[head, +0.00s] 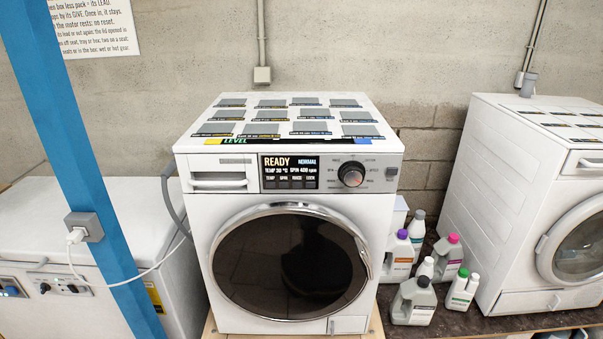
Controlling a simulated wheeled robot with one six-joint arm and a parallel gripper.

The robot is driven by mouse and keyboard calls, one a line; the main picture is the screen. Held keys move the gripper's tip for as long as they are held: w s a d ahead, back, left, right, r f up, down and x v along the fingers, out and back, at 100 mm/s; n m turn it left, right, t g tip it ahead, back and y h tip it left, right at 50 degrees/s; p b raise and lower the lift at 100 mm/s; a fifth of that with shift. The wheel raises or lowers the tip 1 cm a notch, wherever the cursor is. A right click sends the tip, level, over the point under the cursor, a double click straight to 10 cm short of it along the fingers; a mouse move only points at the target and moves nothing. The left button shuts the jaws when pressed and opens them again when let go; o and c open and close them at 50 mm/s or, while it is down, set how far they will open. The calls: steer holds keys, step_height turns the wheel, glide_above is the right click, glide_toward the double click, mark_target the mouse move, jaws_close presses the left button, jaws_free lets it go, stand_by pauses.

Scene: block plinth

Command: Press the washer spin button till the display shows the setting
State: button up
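The white washer (196,250) stands in the middle, its round dark glass door (290,262) shut. Its display (289,167) reads "READY", "NORMAL", a "TEMP" line that looks like 30 °C, and a "SPIN" line that looks like 400 rpm. Below the text is a row of several small dark buttons with labels. The spin button (284,185) appears to be second from the left, though its label is tiny. A dark round dial (351,174) is right of the display. My gripper is not in view, so its distance from the button cannot be told.
Labelled grey pads cover the washer's top. A blue post (85,150) with a socket box and cable stands at left, before a white chest unit (30,215). Several bottles (413,302) stand right of the washer on a dark surface. Another washer (510,170) is at far right.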

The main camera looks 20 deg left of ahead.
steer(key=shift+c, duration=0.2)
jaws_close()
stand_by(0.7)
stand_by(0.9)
